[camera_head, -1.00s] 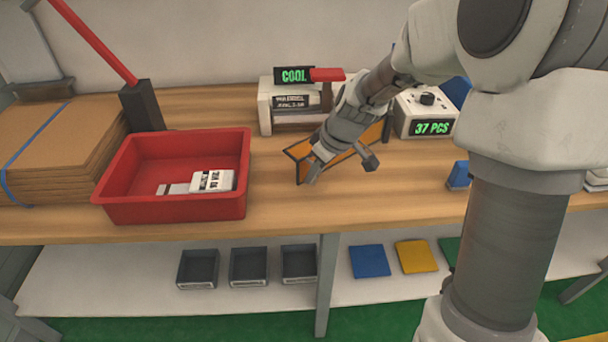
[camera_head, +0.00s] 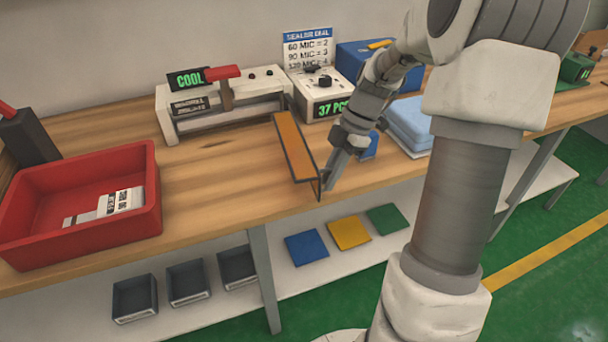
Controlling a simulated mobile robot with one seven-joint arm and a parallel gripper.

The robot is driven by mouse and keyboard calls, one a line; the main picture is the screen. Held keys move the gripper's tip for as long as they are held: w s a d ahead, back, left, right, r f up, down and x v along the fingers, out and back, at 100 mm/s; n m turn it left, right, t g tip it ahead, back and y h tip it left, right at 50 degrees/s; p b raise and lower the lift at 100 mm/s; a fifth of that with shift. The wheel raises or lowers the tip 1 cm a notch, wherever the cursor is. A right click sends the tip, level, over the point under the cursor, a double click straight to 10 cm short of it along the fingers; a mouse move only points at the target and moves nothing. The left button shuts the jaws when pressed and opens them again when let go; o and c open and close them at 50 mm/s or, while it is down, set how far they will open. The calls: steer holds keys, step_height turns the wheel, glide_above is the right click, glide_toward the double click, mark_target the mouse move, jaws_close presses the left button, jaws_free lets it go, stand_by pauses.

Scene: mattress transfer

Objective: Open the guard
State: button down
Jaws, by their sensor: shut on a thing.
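The guard is an orange panel with a dark frame (camera_head: 294,146). It stands out from the right end of the white sealer (camera_head: 180,121), running toward the front of the bench. The sealer has a lit "COOL" display and a red-ended lever, and its front is uncovered. My gripper (camera_head: 327,182) comes down from the upper right and is shut on the guard's near end. The fingertips are small here and partly merge with the dark frame.
A red tray (camera_head: 150,215) with labelled pieces stands at left. A counter box reading "37 PCS" (camera_head: 309,92) and a blue box (camera_head: 352,62) stand behind my gripper. Light blue folded sheets (camera_head: 408,125) lie to the right. The bench between tray and guard is clear.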

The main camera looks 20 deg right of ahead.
steer(key=shift+d+p, duration=0.3)
steer(key=shift+d, duration=1.55)
steer(key=c, duration=0.9)
jaws_free()
steer(key=shift+w, duration=0.1)
steer(key=p+v, duration=0.4)
steer(key=v, duration=1.3)
steer(key=shift+r, duration=0.3)
steer(key=shift+a, duration=0.1)
